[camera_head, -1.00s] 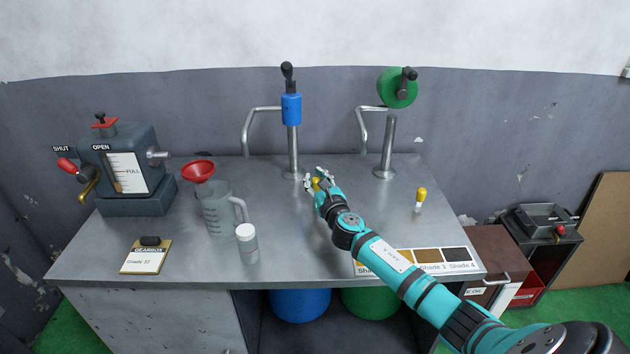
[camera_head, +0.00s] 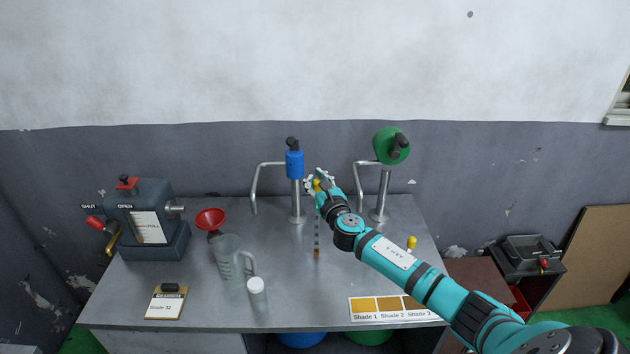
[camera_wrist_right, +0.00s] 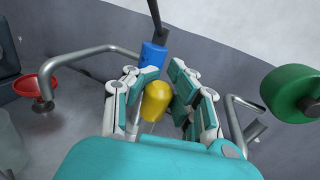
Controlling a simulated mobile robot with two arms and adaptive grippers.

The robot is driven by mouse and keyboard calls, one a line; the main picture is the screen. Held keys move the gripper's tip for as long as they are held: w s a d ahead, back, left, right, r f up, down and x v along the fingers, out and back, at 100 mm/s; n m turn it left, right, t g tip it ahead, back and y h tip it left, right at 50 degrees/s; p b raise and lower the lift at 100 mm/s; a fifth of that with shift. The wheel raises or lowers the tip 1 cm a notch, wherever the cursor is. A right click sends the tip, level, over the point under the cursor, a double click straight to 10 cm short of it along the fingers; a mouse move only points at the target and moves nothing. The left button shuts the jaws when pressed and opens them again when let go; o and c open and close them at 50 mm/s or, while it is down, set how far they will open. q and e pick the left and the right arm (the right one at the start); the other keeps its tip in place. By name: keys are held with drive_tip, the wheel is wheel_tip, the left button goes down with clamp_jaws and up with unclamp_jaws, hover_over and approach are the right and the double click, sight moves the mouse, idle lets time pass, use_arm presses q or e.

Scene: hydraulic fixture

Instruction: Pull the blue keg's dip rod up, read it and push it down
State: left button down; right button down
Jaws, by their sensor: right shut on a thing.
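The dip rod's yellow knob (camera_head: 317,186) is between the fingers of my right gripper (camera_head: 318,181), shut on it, to the right of the blue-handled tap. The thin rod (camera_head: 317,236) hangs upright below the gripper, with an amber-brown part low down near the bench top. I cannot tell whether its lower end is still in the bench. The right wrist view shows the yellow knob (camera_wrist_right: 156,101) between the fingers. The blue keg (camera_head: 302,340) is under the bench, mostly hidden. My left gripper is not in view.
Blue tap (camera_head: 295,164) and green tap (camera_head: 391,146) flank the gripper. A shade card (camera_head: 378,304) lies at the front right, partly behind my arm. Another yellow knob (camera_head: 411,242) stands right. A jug (camera_head: 229,258), funnel (camera_head: 210,218) and white-capped bottle (camera_head: 257,293) stand left.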

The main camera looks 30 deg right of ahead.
drive_tip(key=shift+a+f, duration=0.15)
drive_tip(key=c, duration=1.6)
unclamp_jaws()
drive_tip(key=shift+s, duration=0.15)
drive_tip(key=o, duration=0.5)
drive_tip(key=shift+s+r, duration=0.45)
drive_tip(key=shift+s, duration=0.05)
drive_tip(key=shift+c, duration=0.2)
drive_tip(key=shift+o, duration=0.4)
drive_tip(key=shift+w, duration=0.1)
drive_tip(key=shift+w+f, duration=0.2)
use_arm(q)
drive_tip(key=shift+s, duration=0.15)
use_arm(e)
drive_tip(key=v, duration=1.2)
drive_tip(key=shift+s, duration=0.1)
